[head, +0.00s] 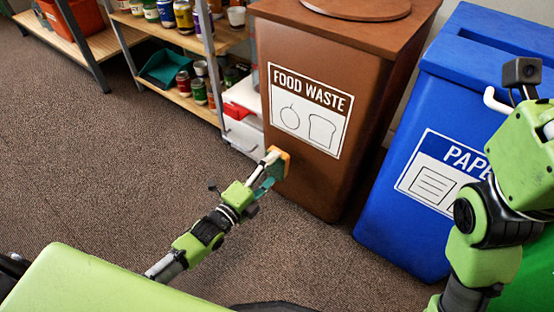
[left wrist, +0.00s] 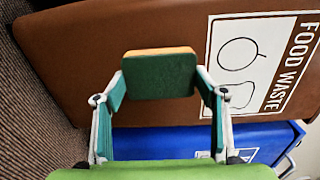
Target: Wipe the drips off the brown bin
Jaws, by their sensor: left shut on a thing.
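The brown bin (head: 330,185) stands upright with a white FOOD WASTE label (head: 308,110) on its front; its brown side fills much of the left wrist view (left wrist: 80,50). My left gripper (head: 268,167) is shut on a sponge (head: 283,162) with a dark green back and an orange-yellow face. The sponge is at the bin's lower front, left of and below the label; I cannot tell whether it touches. In the left wrist view the sponge (left wrist: 160,75) sits between both fingers. I can make out no drips. My right arm shows at the right, but its fingers are not visible.
A blue paper bin (head: 400,225) stands right of the brown bin. Shelves (head: 215,45) with several cans and jars, a teal tray (head: 168,68) and a white box (head: 243,130) are at the left. The carpet (head: 90,170) in front is clear.

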